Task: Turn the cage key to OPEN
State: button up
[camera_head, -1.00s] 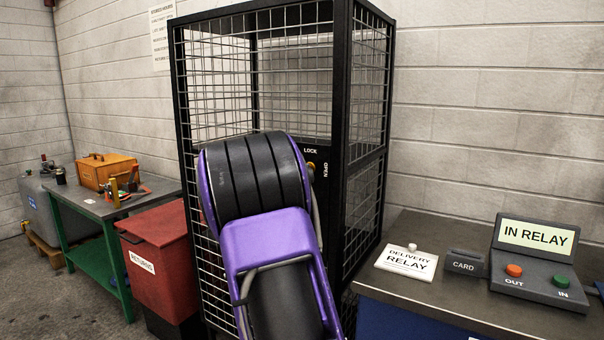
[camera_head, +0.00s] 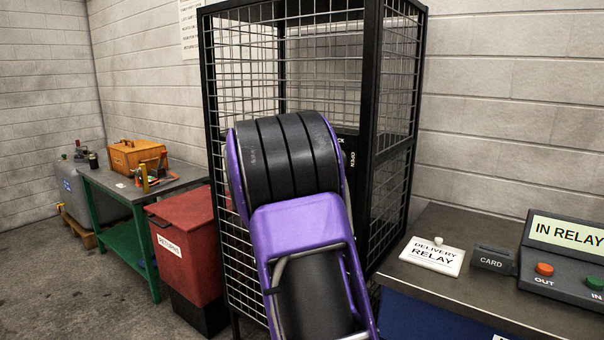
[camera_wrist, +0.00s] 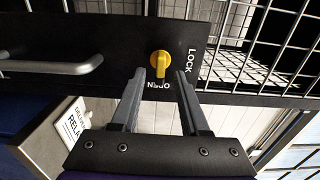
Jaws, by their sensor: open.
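The yellow cage key (camera_wrist: 160,65) sits on a black lock plate (camera_wrist: 118,62) on the cage. In the wrist view, LOCK is printed to its right and OPEN below it. The key's grip appears to run down toward OPEN, but foreshortening leaves its exact angle uncertain. My gripper (camera_wrist: 160,80) is open. Its fingertips lie to the left and right of the key's lower end in the picture; I cannot tell whether they touch it. In the head view, my purple arm hides the key, and the OPEN label (camera_head: 352,159) shows just right of the arm.
The mesh cage (camera_head: 372,90) stands against the wall. A bar handle (camera_wrist: 60,67) sticks out of the lock plate. A red returns bin (camera_head: 188,245) stands left of the cage. A right-hand counter (camera_head: 440,290) holds a delivery relay sign (camera_head: 432,256), a card holder and a button console (camera_head: 565,262).

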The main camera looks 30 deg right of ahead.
jog(key=v, duration=1.5)
